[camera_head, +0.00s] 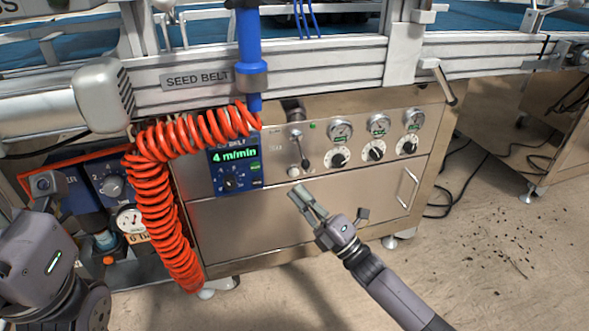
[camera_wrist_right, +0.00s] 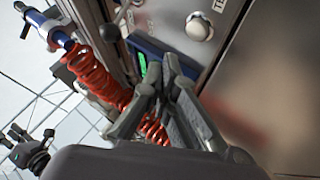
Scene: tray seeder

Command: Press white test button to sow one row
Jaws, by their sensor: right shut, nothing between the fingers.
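In the right wrist view the round white button (camera_wrist_right: 198,27) is at the top, beside a partly cut-off label. My right gripper (camera_head: 297,192) is shut and empty. Its fingertips point at the panel, a little below the button in the head view. In the right wrist view the closed fingertips (camera_wrist_right: 167,68) are below and left of the button, apart from it in the picture. My left gripper (camera_head: 40,245) shows only as a grey body at the left edge; its fingers cannot be made out.
A coiled orange hose (camera_head: 160,190) hangs left of the blue belt display (camera_head: 234,163) reading 4 m/min. Gauges (camera_head: 379,125) and black knobs (camera_head: 375,151) sit right of the lever. A drawer handle (camera_head: 408,188) sticks out lower right. A blue pipe (camera_head: 249,40) stands above.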

